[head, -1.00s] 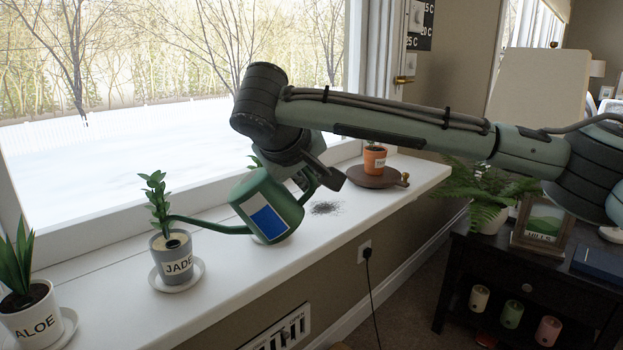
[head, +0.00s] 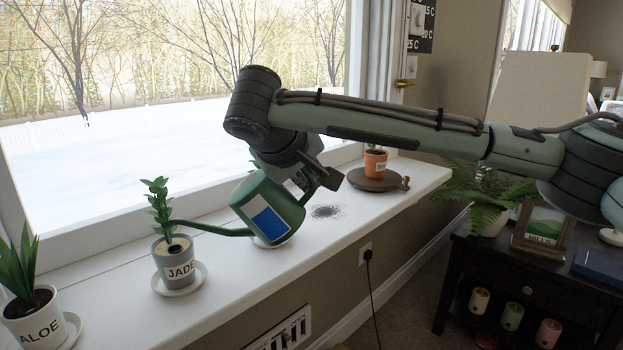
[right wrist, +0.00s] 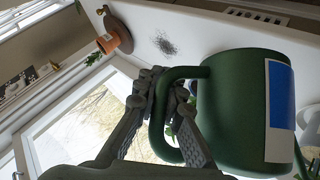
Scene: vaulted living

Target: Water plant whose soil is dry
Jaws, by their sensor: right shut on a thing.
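My right gripper (head: 322,180) is shut on the handle of a green watering can (head: 242,204) with a blue and white label. The right wrist view also shows the can (right wrist: 230,110) and my fingers at its handle (right wrist: 157,120). The can hangs tilted over the sill, its long spout reaching left to the plant marked JADE (head: 174,262), a grey pot on a white saucer. The spout tip is near the stem, above the pale soil; I cannot make out water. The plant marked ALOE (head: 38,325) has dark soil. My left gripper is out of view.
A white saucer and leaves partly show behind the can; that pot is hidden. Spilled dark soil (head: 326,211) lies right of the can. A terracotta pot (head: 376,162) stands on a brown round board (head: 372,182). The window is close behind the white sill (head: 225,275).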

